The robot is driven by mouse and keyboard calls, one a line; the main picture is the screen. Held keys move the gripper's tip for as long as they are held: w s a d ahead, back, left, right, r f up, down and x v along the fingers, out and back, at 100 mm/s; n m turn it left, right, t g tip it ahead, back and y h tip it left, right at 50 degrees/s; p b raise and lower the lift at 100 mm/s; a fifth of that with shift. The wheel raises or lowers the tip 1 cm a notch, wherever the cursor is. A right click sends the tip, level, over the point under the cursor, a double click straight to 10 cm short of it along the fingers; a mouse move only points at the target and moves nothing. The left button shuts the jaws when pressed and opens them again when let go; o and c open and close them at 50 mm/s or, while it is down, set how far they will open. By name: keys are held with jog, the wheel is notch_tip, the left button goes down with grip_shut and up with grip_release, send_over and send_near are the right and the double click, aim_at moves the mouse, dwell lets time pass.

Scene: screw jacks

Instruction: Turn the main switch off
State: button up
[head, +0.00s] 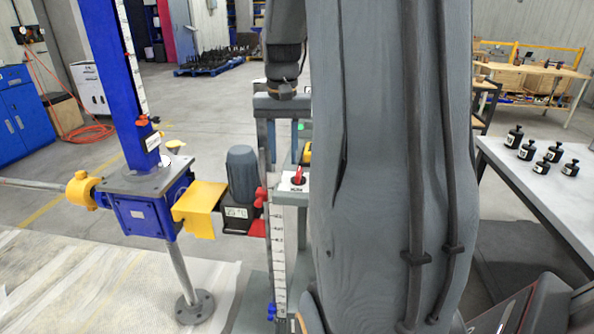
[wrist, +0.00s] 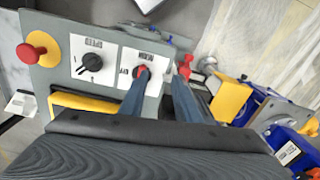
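The main switch is a small red knob (head: 298,175) on a white label plate on top of the grey control panel. In the wrist view the red knob (wrist: 139,71) shows at the tip of one finger, which partly hides it. Its exact setting is hard to read. My gripper (wrist: 161,76) is open, with two blue-grey fingers well apart. One fingertip is over or against the knob; contact cannot be told. The other is off towards the red clamp. In the head view my gripper (head: 282,160) points down at the panel.
The panel (wrist: 112,55) also carries a black speed knob (wrist: 91,62) and a red mushroom button (wrist: 29,53). A red clamp (head: 261,196) on a scale post, a grey motor (head: 241,172) and a blue screw jack (head: 143,212) stand close by on the left. A table (head: 540,185) is right.

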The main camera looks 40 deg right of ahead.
aim_at(299, 171)
jog(key=shift+m, duration=0.6)
jog(key=d, duration=0.1)
jog(key=d+r, duration=0.1)
jog(key=d, duration=0.2)
jog(key=shift+s+d+r, duration=0.1)
jog(key=shift+s+r, duration=0.1)
jog(key=shift+r, duration=0.05)
jog(key=shift+d, duration=0.25)
notch_tip(299, 171, down, 8)
jog(key=shift+a+r+p, duration=0.1)
jog(key=shift+r+p, duration=0.15)
jog(key=shift+p, duration=0.5)
jog(key=shift+c, duration=0.5)
grip_shut()
